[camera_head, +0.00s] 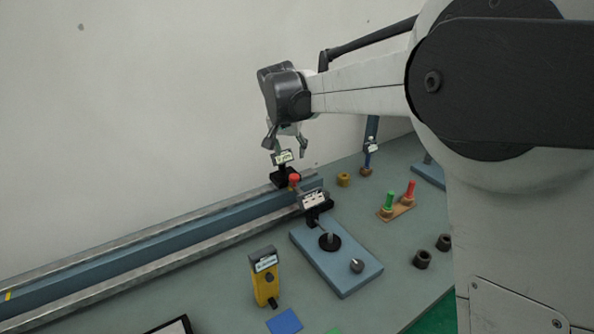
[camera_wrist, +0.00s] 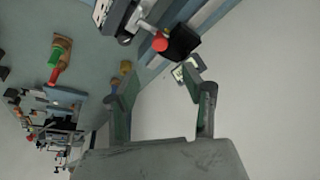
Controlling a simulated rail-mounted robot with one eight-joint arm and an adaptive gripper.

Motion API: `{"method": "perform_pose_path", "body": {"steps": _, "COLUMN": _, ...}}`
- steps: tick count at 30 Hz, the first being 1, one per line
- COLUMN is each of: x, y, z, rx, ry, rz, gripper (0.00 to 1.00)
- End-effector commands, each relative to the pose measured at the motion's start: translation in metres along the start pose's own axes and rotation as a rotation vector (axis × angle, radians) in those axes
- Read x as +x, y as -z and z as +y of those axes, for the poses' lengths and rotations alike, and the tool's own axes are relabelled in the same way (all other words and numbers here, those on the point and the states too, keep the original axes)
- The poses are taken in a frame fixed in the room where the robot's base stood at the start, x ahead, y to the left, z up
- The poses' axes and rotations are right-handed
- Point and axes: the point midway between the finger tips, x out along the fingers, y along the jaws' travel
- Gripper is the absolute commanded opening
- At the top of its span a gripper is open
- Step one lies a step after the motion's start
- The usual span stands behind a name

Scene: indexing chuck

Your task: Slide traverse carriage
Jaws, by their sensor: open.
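The traverse carriage (camera_head: 284,178) is a small black block near the right end of a long blue rail (camera_head: 150,250) with pale metal strips. A red knob (camera_head: 294,179) sits at its front, and a small label plate (camera_head: 284,157) stands above it. In the wrist view the black carriage (camera_wrist: 183,42) and red knob (camera_wrist: 160,42) show at the top, beyond the fingers. My gripper (camera_head: 288,143) hangs above the carriage, fingers apart and pointing down. It looks empty and apart from the knob. The wrist view shows both fingers (camera_wrist: 162,88) spread with nothing between them.
A blue plate (camera_head: 345,272) with a black round part and a knob lies in front of the rail. A yellow box (camera_head: 265,280) stands left of it. Green and red pegs (camera_head: 400,195) stand at right, near dark rings (camera_head: 422,259). A pale wall rises behind the rail.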

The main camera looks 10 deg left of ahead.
Motion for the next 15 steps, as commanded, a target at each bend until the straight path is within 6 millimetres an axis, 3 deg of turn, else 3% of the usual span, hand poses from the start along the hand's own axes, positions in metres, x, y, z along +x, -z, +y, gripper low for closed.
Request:
{"method": "perform_pose_path", "body": {"steps": 5, "x": 0.015, "y": 0.001, "z": 0.000, "rx": 0.001, "ry": 0.000, "rz": 0.000, "gripper": 0.45}}
{"method": "perform_pose_path", "body": {"steps": 15, "x": 0.076, "y": 0.001, "z": 0.000, "rx": 0.000, "ry": 0.000, "rz": 0.000, "gripper": 0.45}}
